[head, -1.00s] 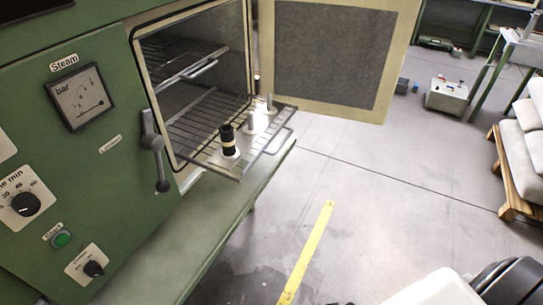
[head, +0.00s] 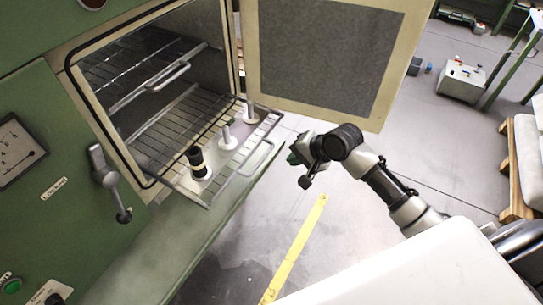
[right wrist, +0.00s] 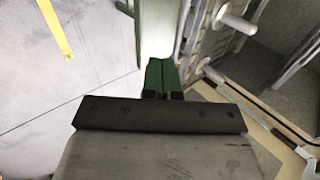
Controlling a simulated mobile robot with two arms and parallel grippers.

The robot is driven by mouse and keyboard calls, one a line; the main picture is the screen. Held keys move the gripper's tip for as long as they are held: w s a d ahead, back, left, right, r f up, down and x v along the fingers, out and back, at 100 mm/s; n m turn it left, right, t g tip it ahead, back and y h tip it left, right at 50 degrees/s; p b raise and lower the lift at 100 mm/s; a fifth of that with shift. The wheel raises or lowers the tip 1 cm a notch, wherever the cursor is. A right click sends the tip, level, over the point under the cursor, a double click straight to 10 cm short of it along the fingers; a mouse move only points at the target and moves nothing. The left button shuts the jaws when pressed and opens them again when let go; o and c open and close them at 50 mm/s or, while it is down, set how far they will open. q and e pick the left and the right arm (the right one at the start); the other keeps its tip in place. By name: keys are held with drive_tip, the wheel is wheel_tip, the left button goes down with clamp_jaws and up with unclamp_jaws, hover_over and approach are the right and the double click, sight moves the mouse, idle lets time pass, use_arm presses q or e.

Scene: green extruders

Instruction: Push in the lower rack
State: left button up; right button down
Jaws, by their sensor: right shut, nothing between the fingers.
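The lower rack (head: 155,135) is a wire shelf that sticks out of the front of the open green chamber. A wire handle (head: 258,160) is on its outer edge. My right gripper (head: 297,152) is to the right of this handle, apart from it, outside the chamber. Its green fingers (right wrist: 163,76) are shut and empty in the right wrist view, with part of a rack (right wrist: 212,45) to their right. My left gripper is not in view.
A black-topped piece (head: 198,162) and two pale pegs (head: 228,138) stand on the lower rack's protruding end. An upper rack (head: 150,85) is inside. The chamber door (head: 312,110) is open to the right. A green ledge (head: 190,235) runs below.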

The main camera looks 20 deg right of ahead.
drive_tip(key=w+a+f, duration=0.4)
drive_tip(key=w+f, duration=0.1)
drive_tip(key=w, duration=0.1)
drive_tip(key=shift+p, duration=0.35)
drive_tip(key=shift+a, duration=0.1)
drive_tip(key=shift+a+r, duration=0.1)
